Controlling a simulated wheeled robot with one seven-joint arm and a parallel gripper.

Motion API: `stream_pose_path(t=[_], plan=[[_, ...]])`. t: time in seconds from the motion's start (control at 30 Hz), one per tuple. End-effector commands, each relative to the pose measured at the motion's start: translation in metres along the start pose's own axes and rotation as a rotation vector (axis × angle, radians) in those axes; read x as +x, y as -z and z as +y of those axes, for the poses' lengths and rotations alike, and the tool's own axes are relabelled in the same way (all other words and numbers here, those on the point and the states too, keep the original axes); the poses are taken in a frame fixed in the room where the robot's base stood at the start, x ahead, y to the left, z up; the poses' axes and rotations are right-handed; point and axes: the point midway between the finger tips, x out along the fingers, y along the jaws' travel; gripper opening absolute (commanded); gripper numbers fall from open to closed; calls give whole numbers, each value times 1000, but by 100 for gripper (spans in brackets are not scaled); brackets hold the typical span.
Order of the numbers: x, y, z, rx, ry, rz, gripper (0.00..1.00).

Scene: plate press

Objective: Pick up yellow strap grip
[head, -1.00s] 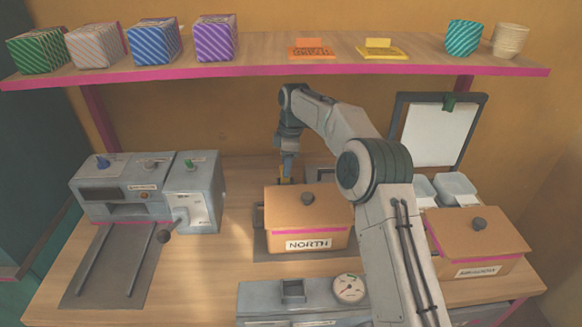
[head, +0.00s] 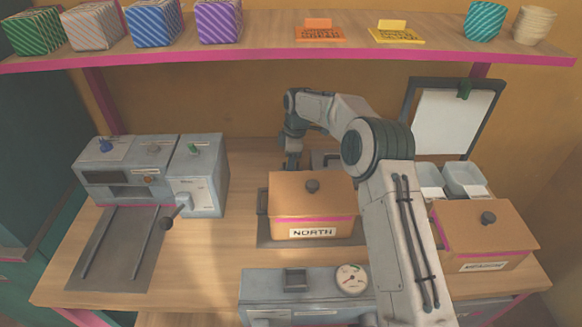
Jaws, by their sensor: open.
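My gripper (head: 291,162) points down just behind the left back edge of the orange box with the NORTH label (head: 311,208). The fingertips are small and mostly hidden by the box, and I see nothing held. The yellow strap grip cannot be made out in this view; the box and my gripper cover the spot where a small yellow piece showed earlier. Whether my gripper touches it is hidden.
A second orange lidded box (head: 484,236) stands at the right. A grey machine with a lever (head: 152,178) is at the left, and a gauge unit (head: 305,295) in front. A shelf (head: 280,55) runs above. Bare wood (head: 245,165) lies left of my gripper.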

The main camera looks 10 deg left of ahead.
Motion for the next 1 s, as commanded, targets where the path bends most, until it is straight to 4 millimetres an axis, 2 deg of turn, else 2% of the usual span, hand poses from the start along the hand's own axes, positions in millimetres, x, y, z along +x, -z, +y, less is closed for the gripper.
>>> stream_pose_path(t=[0.13, 0.17, 0.3, 0.33, 0.67, 0.87, 1.0], plan=[[0, 0, 0, 0, 0, 0, 49], [0, 0, 0, 0, 0, 0, 44], [0, 0, 0, 0, 0, 0, 5], [0, 0, 0, 0, 0, 0, 0], [-2, 0, 0, 0, -1, 0, 0], [-15, 2, 0, -1, -2, 1, 0], [-14, 2, -2, -5, -35, -1, 0]])
